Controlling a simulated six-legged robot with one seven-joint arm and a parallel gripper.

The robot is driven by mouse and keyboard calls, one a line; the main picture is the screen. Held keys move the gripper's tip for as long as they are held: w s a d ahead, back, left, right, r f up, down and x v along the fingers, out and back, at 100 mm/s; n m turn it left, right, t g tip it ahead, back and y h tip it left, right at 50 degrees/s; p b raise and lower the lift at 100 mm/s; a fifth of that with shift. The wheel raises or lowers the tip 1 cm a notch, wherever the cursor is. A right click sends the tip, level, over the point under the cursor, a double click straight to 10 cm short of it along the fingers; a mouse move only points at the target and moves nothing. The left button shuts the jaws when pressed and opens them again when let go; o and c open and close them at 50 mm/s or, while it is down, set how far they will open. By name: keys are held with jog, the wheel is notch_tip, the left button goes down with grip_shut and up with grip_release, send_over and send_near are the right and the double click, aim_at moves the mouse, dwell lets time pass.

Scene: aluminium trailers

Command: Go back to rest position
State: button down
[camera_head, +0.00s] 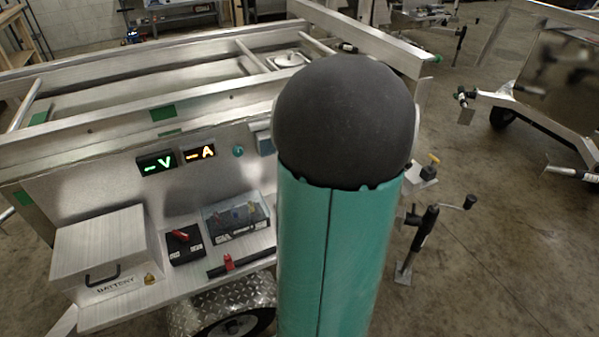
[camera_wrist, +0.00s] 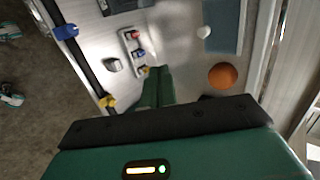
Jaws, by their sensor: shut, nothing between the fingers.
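My gripper (camera_wrist: 158,72) shows in the wrist view as two green fingers held together, with nothing between them. It points at a grey metal panel and appears apart from it, though the exact gap is hard to judge. In the head view my own teal arm with its dark dome fills the middle, and the gripper is hidden there.
The aluminium trailer (camera_head: 85,197) stands close at left, with a battery box (camera_head: 98,250), a red-handled switch (camera_head: 185,245) and lit displays. A trailer jack (camera_head: 420,240) stands at right. An orange knob (camera_wrist: 222,76) sits beside the fingers. Open floor (camera_head: 500,270) lies right.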

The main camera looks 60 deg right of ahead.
jog(key=shift+s+a, duration=0.2)
jog(key=shift+s, duration=0.25)
jog(key=shift+r, duration=0.1)
jog(key=w+a+r+n+y, duration=0.2)
jog(key=w+a+r+n, duration=0.15)
jog(key=a, duration=0.45)
jog(key=w+a+r+n+y, duration=0.2)
jog(key=w+a+n, duration=0.15)
jog(key=a, duration=0.35)
jog(key=w+a+r+n+y, duration=0.2)
jog(key=w+a+r+n, duration=0.15)
jog(key=a, duration=0.45)
jog(key=s+a+r+n+g+h, duration=0.1)
jog(key=s+a+r+n, duration=0.2)
jog(key=s+a+n, duration=0.2)
jog(key=s+a+r+n+g+h, duration=0.1)
jog(key=s+a+r+n+g, duration=0.1)
jog(key=s+a+n, duration=0.3)
jog(key=shift+a+r+n, duration=0.5)
jog(key=shift+a+n, duration=1.05)
jog(key=shift+a, duration=1.9)
jog(key=shift+s, duration=0.1)
